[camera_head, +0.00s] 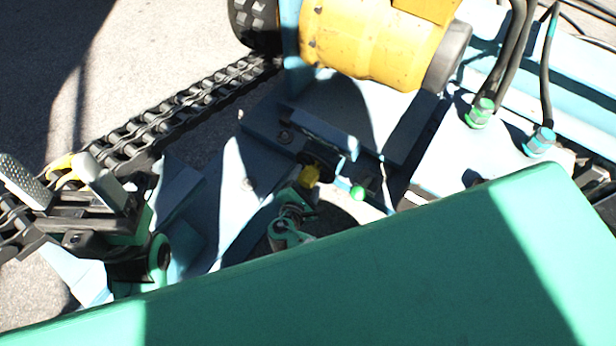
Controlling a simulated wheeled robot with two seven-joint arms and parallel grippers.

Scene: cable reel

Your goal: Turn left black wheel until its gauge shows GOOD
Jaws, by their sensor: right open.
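My right gripper (62,186) is at the left edge of the picture. Its two grey-padded fingers stand apart, with a small yellow part (66,165) showing at or behind the gap; I cannot tell whether they touch it. A dark rounded part (318,156) sits on the blue frame near the middle, in shadow, beside a yellow block (309,176); I cannot tell whether it is the left black wheel. The right gripper is well to the left of it. No gauge can be made out. My left gripper does not show.
A large green panel (400,270) fills the foreground and hides what lies below. A black chain (175,115) runs diagonally at upper left. A yellow cylinder (365,45) stands at the top. Hoses with green (480,113) and blue (539,141) fittings are at right.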

